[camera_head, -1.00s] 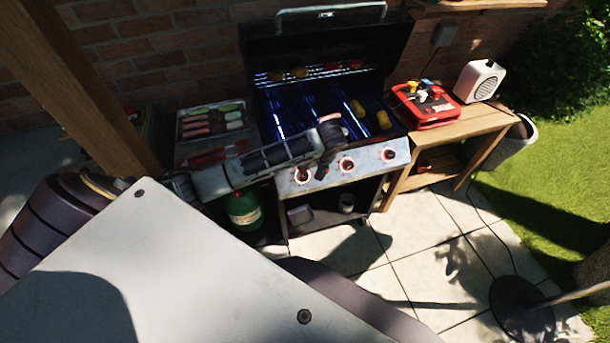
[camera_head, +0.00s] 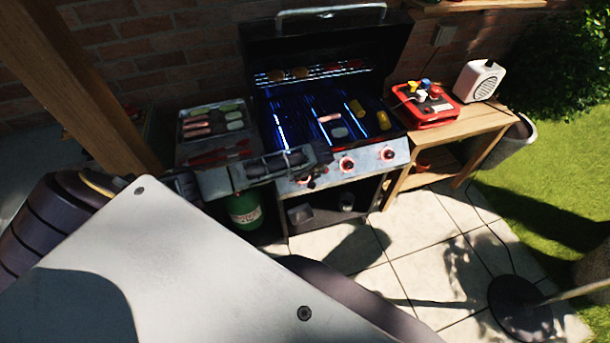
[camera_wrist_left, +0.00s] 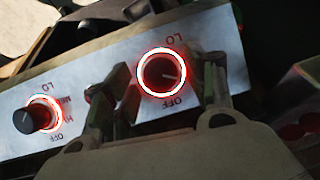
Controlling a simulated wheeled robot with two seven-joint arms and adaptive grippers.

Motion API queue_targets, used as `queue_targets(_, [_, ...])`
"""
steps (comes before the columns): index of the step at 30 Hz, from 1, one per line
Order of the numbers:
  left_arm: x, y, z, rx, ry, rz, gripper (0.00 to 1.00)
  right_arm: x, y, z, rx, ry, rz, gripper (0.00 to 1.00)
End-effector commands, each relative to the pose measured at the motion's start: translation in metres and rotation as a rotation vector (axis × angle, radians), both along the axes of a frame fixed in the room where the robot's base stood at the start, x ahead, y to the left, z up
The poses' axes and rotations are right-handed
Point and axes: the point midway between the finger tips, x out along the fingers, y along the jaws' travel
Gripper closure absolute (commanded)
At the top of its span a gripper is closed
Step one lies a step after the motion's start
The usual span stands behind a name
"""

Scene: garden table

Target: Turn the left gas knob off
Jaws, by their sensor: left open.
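The left gas knob (camera_wrist_left: 163,73) is dark, with a glowing red ring, on the grill's metal front panel (camera_wrist_left: 105,80). In the left wrist view it appears between the two fingers of my open left gripper (camera_wrist_left: 168,70); its pale mark points right in that picture, and contact is not clear. LO and OFF are printed near it, upside down. In the head view, my left gripper (camera_head: 308,172) is at the panel's left end, partly covering this knob. The middle knob (camera_head: 347,164) also shows in the left wrist view (camera_wrist_left: 36,117). My right gripper is not in view.
The open grill (camera_head: 305,115) has blue-lit burners and food on its grates. A tray of food (camera_head: 213,118) sits on the left side shelf, above a green gas bottle (camera_head: 244,208). The right knob (camera_head: 387,154) and a wooden side table (camera_head: 460,135) are farther right.

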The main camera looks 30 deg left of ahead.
Motion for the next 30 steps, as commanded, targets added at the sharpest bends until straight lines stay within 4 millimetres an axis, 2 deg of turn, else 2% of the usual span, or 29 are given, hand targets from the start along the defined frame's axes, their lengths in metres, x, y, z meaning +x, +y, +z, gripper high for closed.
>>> queue_targets(12, [0.0007, 0.0014, -0.0035, 0.000, 0.000, 0.000, 0.44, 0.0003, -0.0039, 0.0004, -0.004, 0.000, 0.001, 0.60])
queue_targets(23, [0.0007, 0.0014, -0.0034, 0.000, 0.000, 0.000, 0.90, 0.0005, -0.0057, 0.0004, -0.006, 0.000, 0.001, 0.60])
queue_targets(30, [0.0007, 0.0014, -0.0034, 0.006, 0.006, -0.007, 0.90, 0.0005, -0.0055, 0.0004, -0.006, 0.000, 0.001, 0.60])
